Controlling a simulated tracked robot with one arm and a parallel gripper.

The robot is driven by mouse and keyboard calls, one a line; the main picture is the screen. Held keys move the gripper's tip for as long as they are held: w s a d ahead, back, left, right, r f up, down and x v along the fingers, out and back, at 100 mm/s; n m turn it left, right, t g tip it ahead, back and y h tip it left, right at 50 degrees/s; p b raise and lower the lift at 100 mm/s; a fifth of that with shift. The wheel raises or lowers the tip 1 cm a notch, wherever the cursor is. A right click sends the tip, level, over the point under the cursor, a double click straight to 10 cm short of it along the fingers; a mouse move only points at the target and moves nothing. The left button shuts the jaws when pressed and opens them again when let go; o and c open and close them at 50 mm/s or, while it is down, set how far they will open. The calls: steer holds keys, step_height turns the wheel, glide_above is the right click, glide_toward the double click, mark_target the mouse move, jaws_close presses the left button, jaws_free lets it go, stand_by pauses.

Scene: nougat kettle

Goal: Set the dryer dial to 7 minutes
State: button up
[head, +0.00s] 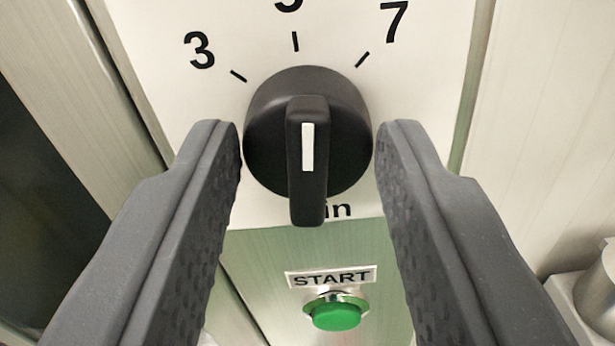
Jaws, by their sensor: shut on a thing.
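The black dryer dial (308,185) sits on a white scale plate (180,90) marked 3, 5 and 7, with a tick by each number. The top of the 5 is cut off by the frame edge. The raised bar of the dial stands upright in the picture, and its white line points near the 5 tick, seemingly slightly to its right and well short of the 7 tick. My gripper (308,140) is shut on the dial, with one grey finger at its left side and one at its right. The dial hides part of the "min" lettering.
A green START button (337,314) is on the panel below the dial, under a START label (331,277). A metallic round object (598,290) shows at the lower right. A dark opening (40,170) lies at the left.

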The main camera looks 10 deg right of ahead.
steer(key=m, duration=0.2)
steer(key=shift+w+f+m, duration=0.1)
steer(key=shift+f+m, duration=0.1)
steer(key=shift+m, duration=0.2)
steer(key=shift+d+m, duration=0.15)
steer(key=shift+m, duration=2.05)
steer(key=o, duration=1)
steer(key=shift+s, duration=0.2)
steer(key=b+v, duration=0.5)
steer(key=v, duration=0.8)
steer(key=shift+s, duration=0.3)
steer(key=shift+a+r+b, duration=0.1)
steer(key=shift+a+b, duration=0.1)
steer(key=shift+b, duration=0.15)
